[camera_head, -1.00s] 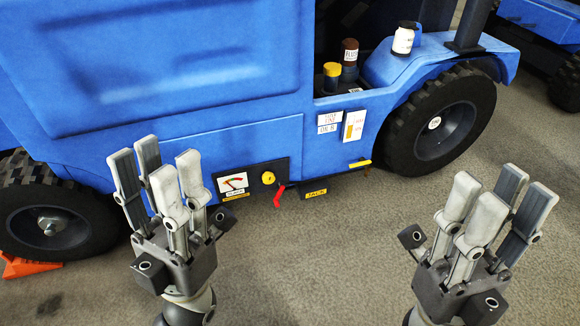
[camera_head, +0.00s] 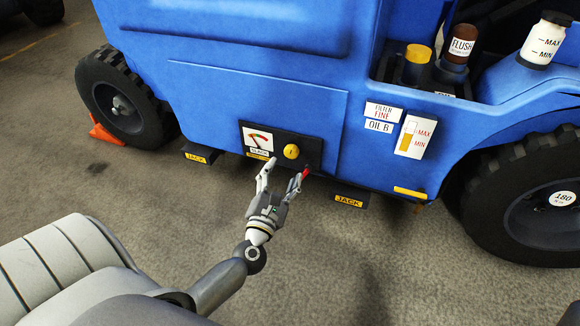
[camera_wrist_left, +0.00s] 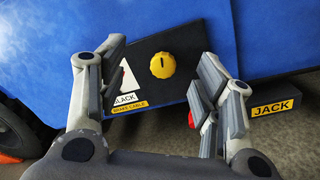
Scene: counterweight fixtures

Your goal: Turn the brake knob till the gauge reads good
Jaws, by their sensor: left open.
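The yellow brake knob (camera_head: 291,151) sits on a black panel (camera_head: 313,148) low on the side of the blue vehicle. The gauge (camera_head: 258,139) is just left of it, a white face with a red and green arc; its needle is too small to read. My left gripper (camera_head: 281,178) is open and empty just below and in front of the knob. In the left wrist view the knob (camera_wrist_left: 163,65) shows between and beyond the open fingers, not touched. The left finger covers most of the gauge (camera_wrist_left: 127,82) there. My right gripper is not in view.
A red lever (camera_head: 306,173) is close to the gripper's right finger. Yellow JACK labels mark black pads at left (camera_head: 196,158) and right (camera_head: 349,201). An orange chock (camera_head: 104,133) is by the left wheel. The floor in front is clear.

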